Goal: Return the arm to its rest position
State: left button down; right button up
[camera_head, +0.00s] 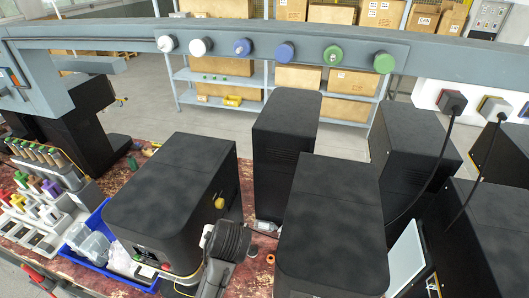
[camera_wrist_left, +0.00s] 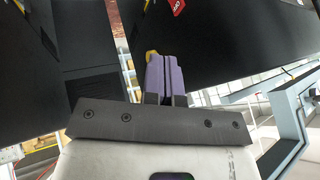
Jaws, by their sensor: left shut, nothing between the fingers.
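My left gripper shows in the left wrist view (camera_wrist_left: 165,70), its two purple fingers together with nothing between them. Dark machine casings fill the view beyond it. A small yellow piece (camera_wrist_left: 151,55) shows beside the fingertips; I cannot tell whether they touch. In the head view a dark grey arm part (camera_head: 226,245) rises from the bottom edge between two black machines; its fingers cannot be made out there. My right gripper is in neither view.
Black box machines (camera_head: 170,195), (camera_head: 335,220), (camera_head: 287,140) stand close around the arm part. A blue tray (camera_head: 97,220) with clear containers and a rack of coloured-handled tools (camera_head: 40,165) are at left. A grey beam (camera_head: 300,45) with coloured round knobs spans the top.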

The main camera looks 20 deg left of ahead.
pick_arm(q)
jog(key=w+d+r+m+t+h, duration=0.2)
jog(key=d+r+m+t+h, duration=0.15)
jog(key=r+t, duration=0.3)
jog(key=s+f+g, duration=0.2)
jog(key=s+f, duration=0.5)
jog(key=s, duration=0.3)
jog(key=s+f+g+h, duration=0.1)
jog(key=s+f+g, duration=0.2)
jog(key=s+f, duration=0.4)
jog(key=s+a+f+g+h, duration=0.1)
jog(key=s+f+g, duration=0.1)
jog(key=s+f, duration=0.6)
jog(key=s, duration=0.5)
jog(key=shift+s+m, duration=0.3)
jog(key=shift+m, duration=0.05)
jog(key=shift+g, duration=0.25)
jog(key=shift+d+r, duration=0.1)
